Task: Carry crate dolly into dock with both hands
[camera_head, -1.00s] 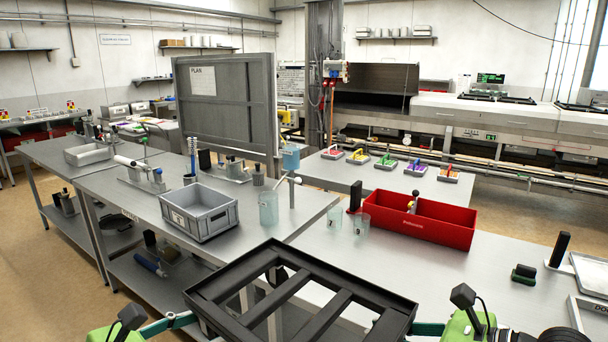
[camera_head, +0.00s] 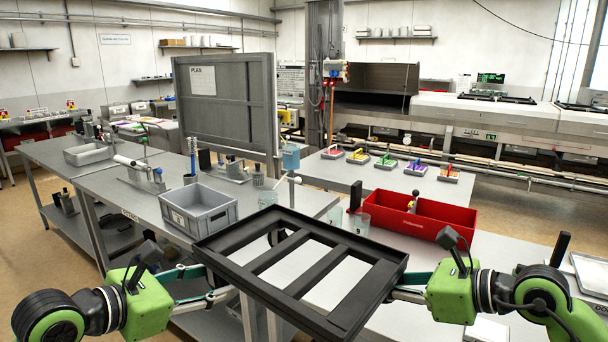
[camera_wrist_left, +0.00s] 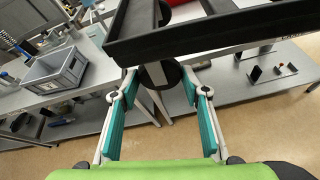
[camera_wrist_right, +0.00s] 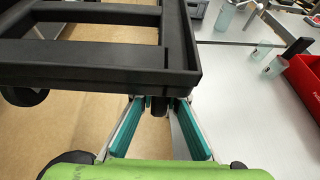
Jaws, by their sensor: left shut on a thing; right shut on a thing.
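The crate dolly (camera_head: 352,318) is a black rectangular frame with slats and dark casters below. It hangs in the air, tilted in the head view, in front of the tables. My left gripper (camera_head: 203,273) is shut on its left end; in the left wrist view my left gripper (camera_wrist_left: 158,80) has a dark caster between its teal fingers. My right gripper (camera_head: 405,286) is shut on its right end; in the right wrist view the fingers (camera_wrist_right: 158,102) sit under the frame's corner (camera_wrist_right: 185,75). The dock, perhaps the pale frame with cut-off lettering (camera_head: 601,311), is mostly out of view.
A red divided bin (camera_head: 440,232) and clear cups (camera_head: 361,224) stand on the right table beyond the dolly. A grey crate (camera_head: 205,216) stands on the left table. A black upright block (camera_head: 560,249) stands on the right table, which has bare surface nearer me.

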